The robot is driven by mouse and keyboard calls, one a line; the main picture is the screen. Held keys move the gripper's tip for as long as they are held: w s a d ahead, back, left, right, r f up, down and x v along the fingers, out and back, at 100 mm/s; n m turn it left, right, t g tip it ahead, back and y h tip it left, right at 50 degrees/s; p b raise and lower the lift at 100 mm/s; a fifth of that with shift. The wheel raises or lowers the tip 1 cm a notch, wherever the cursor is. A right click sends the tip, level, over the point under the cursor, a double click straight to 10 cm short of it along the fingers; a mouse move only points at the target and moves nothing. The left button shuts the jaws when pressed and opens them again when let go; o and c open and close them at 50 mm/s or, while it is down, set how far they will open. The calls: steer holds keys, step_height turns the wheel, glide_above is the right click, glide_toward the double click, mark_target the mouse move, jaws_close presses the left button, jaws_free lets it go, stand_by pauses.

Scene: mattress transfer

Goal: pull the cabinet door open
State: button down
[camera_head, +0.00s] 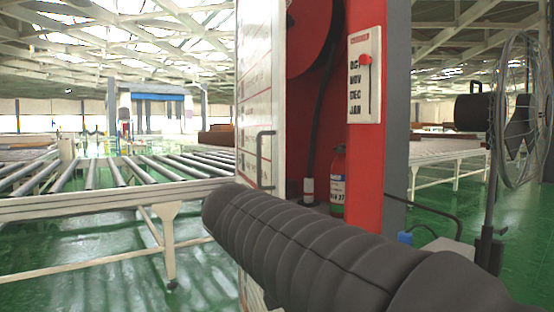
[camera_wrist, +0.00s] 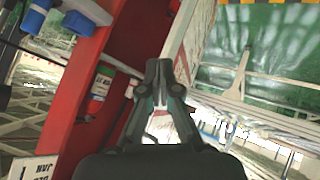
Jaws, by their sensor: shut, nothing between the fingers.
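The cabinet (camera_head: 367,165) is red, with a hose reel (camera_head: 308,35) and a red extinguisher (camera_head: 337,180) showing inside. Its white door (camera_head: 252,70) stands at least partly open at the left, with a grey loop handle (camera_head: 259,150) on its face. In the wrist view the door (camera_wrist: 198,35) runs up from the fingertips, and the red cabinet (camera_wrist: 75,95) and extinguisher (camera_wrist: 99,85) are at the left. My gripper (camera_wrist: 165,72) is shut and empty at the door's edge; I cannot tell if it touches. In the head view the gripper is hidden.
A roller conveyor (camera_head: 110,203) stands left of the cabinet on a green floor (camera_head: 120,285). A fan (camera_head: 520,110) on a stand is at the right, with another conveyor (camera_head: 450,150) behind. My dark ribbed arm crosses the front of the cabinet.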

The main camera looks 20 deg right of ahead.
steer(key=s+a+f+n+g+y, duration=0.1)
steer(key=s+a+f+y, duration=0.2)
steer(key=s+f, duration=0.65)
steer(key=s+a+f+n+g+y, duration=0.1)
steer(key=s+a+f+y, duration=0.2)
steer(key=s+f, duration=0.65)
steer(key=w+d+r+m+t+y, duration=0.15)
steer(key=w+d+r+m, duration=0.3)
steer(key=w+d, duration=0.45)
steer(key=w+d+r+m+t+y+p, duration=0.15)
steer(key=w+d+r+m, duration=0.3)
steer(key=w+d, duration=0.45)
steer(key=w+d+r+m+t+y, duration=0.15)
steer(key=w+d+r+m, duration=0.3)
steer(key=w+d, duration=0.5)
steer(key=w+d+r+t+y, duration=0.2)
steer(key=d+r+t, duration=0.15)
steer(key=r, duration=0.55)
steer(key=a+r+n+t+y, duration=0.1)
steer(key=a+r+n+y, duration=0.1)
steer(key=r, duration=0.5)
steer(key=a+r+n+y, duration=0.1)
steer(key=a+r+y, duration=0.15)
steer(key=r, duration=0.45)
steer(key=w+a, duration=0.7)
steer(key=a, duration=0.2)
steer(key=shift+w+a+r+y, duration=0.2)
steer(key=shift+w+a+y, duration=0.15)
steer(key=shift+w+y, duration=0.05)
